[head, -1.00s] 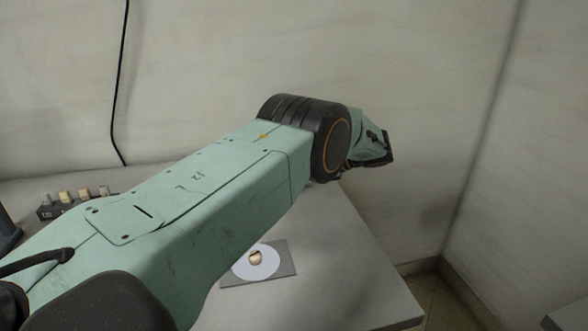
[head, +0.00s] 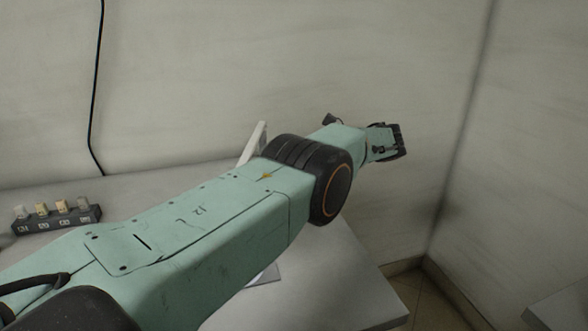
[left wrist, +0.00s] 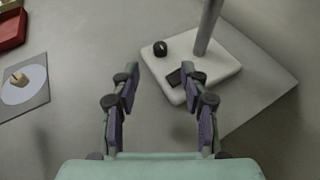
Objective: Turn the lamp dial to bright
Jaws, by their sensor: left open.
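The lamp's white square base (left wrist: 225,75) and grey pole (left wrist: 208,28) are in the left wrist view. On the base are a dark round dial (left wrist: 160,48) with a pale mark and a dark block (left wrist: 184,76), partly behind a finger. In the head view a pale slanted post (head: 255,143), perhaps the lamp, shows behind my arm. My left gripper (left wrist: 160,74) is open and empty, its fingers apart over the table, the dial between and beyond the tips in the picture. In the head view it is at the arm's far end (head: 392,142). My right gripper is out of view.
A grey plate (left wrist: 35,100) with a white disc and tan knob (left wrist: 18,79) lies at left, mostly hidden behind my arm in the head view. A red object (left wrist: 10,28) is beyond it. A switch strip (head: 58,220) stands at far left. Walls close the back and right.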

